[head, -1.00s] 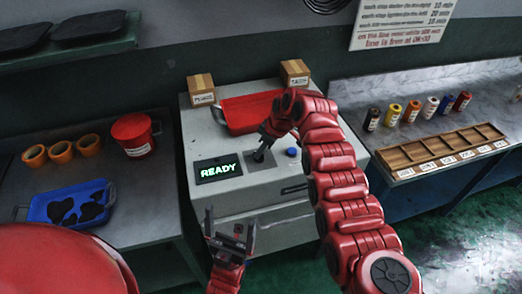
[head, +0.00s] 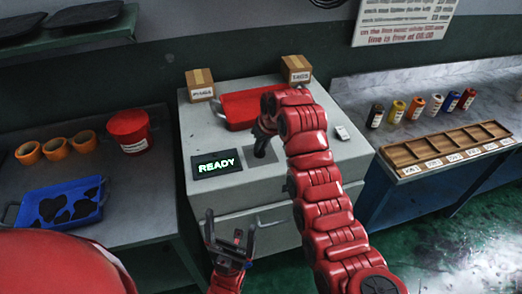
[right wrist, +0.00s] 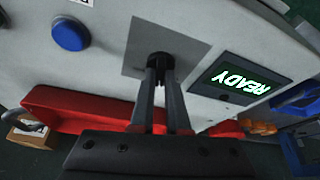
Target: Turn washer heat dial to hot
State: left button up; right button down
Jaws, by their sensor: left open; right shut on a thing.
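The washer is a light grey cabinet (head: 215,112) in the middle of the head view, with a lit green READY display (head: 216,164). The heat dial appears as a small black knob (right wrist: 160,60) on a grey square plate (right wrist: 188,45) in the right wrist view. My right gripper (right wrist: 161,78) is shut on this knob, its fingers on either side and partly hiding it. I cannot read a dial setting. My left gripper (head: 231,238) is open and empty, in front of the washer's front face.
A blue button (right wrist: 70,34) sits beside the dial plate. A red tray (head: 243,106) and two cardboard boxes (head: 200,85) stand at the washer's back. A blue tray (head: 62,203) lies on the left bench. A wooden rack (head: 445,150) is on the right bench.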

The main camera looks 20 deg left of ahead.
jog(key=m+b, duration=0.1)
jog(key=m, duration=0.1)
jog(key=m+h+b, duration=0.1)
jog(key=b, duration=0.1)
jog(key=m+t+b, duration=0.1)
jog(key=m, duration=0.1)
jog(key=shift+s+a+f+m+h+b, duration=0.1)
jog(key=shift+a+f+m+h+b, duration=0.05)
jog(key=shift+f+m+h+b, duration=0.2)
jog(key=m+b, duration=0.1)
jog(key=m+h+b, duration=0.1)
jog(key=m, duration=0.1)
jog(key=shift+a+r+m+t, duration=0.1)
jog(key=shift+r+m+t, duration=0.15)
jog(key=shift+r+t, duration=0.05)
jog(key=shift+m+h, duration=0.65)
jog(key=shift+m, duration=0.95)
jog(key=c, duration=0.9)
grip_release()
